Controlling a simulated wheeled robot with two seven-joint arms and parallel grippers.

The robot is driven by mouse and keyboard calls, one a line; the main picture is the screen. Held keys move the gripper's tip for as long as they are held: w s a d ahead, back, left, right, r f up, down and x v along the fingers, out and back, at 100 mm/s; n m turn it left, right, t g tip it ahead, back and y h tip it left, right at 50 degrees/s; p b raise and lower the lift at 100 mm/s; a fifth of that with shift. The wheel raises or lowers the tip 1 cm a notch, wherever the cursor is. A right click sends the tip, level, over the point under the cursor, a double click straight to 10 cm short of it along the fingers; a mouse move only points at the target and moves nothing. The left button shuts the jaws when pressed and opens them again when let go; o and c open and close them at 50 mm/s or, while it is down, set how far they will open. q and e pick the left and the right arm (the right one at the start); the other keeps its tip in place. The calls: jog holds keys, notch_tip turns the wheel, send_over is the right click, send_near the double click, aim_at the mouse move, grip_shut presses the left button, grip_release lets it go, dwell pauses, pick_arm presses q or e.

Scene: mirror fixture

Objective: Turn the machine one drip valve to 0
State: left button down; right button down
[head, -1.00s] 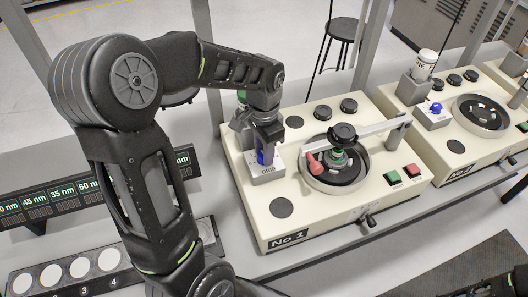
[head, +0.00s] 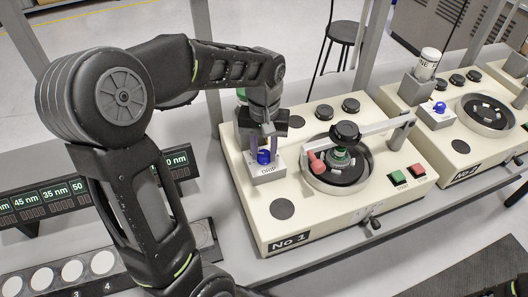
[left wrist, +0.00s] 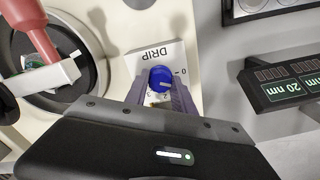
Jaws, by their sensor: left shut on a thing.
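The blue drip valve knob (head: 263,157) stands on its pale DRIP block (head: 268,173) at the left rear of machine No 1 (head: 320,205). My left gripper (head: 263,153) reaches down from above, with one finger on each side of the knob, and is shut on it. In the left wrist view the blue knob (left wrist: 160,78) sits between the two fingertips (left wrist: 158,92). A pale pointer mark shows on its top. The DRIP plate (left wrist: 156,58) carries a 0 at the right of the knob; the fingers hide part of the scale. My right gripper is not in view.
Green (head: 398,178) and red (head: 417,170) buttons lie farther right. Machine No 2 (head: 470,160) has its own blue knob (head: 438,107). A labelled rack (head: 50,195) stands at the left.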

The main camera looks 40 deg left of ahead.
aim_at(264, 153)
pick_arm(q)
jog(key=n+b, duration=0.1)
jog(key=n, duration=0.4)
jog(key=shift+n, duration=0.3)
dwell(0.4)
jog(key=c, duration=1.1)
grip_release()
jog(key=shift+o, duration=0.2)
jog(key=shift+r, duration=0.1)
notch_tip(264, 153, up, 8)
jog(key=shift+f+b, duration=0.15)
jog(key=shift+b, duration=0.25)
